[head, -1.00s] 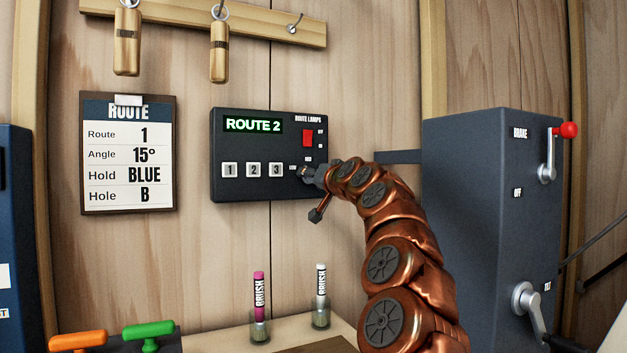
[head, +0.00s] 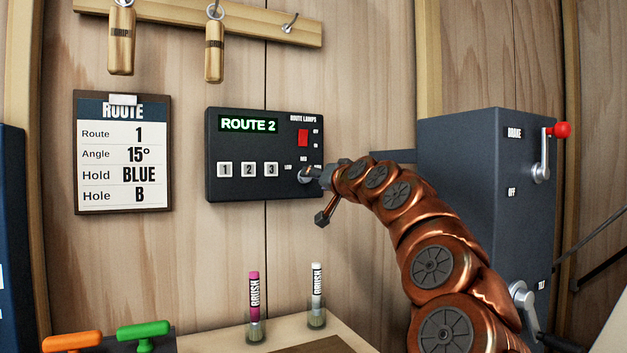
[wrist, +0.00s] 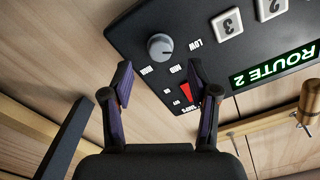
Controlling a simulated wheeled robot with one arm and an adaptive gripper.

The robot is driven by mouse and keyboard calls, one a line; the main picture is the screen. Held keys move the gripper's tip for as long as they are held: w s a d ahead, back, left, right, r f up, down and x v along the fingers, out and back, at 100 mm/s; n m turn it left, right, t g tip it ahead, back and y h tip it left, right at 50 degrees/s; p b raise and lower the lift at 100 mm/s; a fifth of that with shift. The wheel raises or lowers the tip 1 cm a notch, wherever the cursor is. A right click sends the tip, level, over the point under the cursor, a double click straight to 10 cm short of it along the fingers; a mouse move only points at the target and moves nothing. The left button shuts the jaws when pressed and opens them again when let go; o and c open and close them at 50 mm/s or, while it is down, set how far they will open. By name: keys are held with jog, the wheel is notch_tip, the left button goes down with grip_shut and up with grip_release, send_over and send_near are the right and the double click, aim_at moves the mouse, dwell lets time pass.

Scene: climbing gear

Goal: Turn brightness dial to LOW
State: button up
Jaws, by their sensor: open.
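The brightness dial (head: 304,175) is a round grey knob at the lower right of the dark ROUTE LAMPS panel (head: 235,191). It also shows in the wrist view (wrist: 160,46), with LOW, MID and HIGH labels around it. The dial's exact setting is too small to tell. My gripper (head: 318,180) is beside the dial in the head view and partly hides that corner of the panel. In the wrist view my gripper (wrist: 160,75) is open and empty, its fingertips apart with the dial just beyond the gap between them.
The panel also has a red switch (head: 303,138), buttons 1, 2 and 3 (head: 247,169) and a green ROUTE 2 display (head: 248,125). A dark box with levers (head: 470,190) stands to the right. Two brushes (head: 254,300) stand below. A route board (head: 122,207) hangs at left.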

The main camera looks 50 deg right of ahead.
jog(key=v, duration=0.6)
jog(key=shift+s+a, duration=0.2)
jog(key=shift+s, duration=0.15)
dwell(0.5)
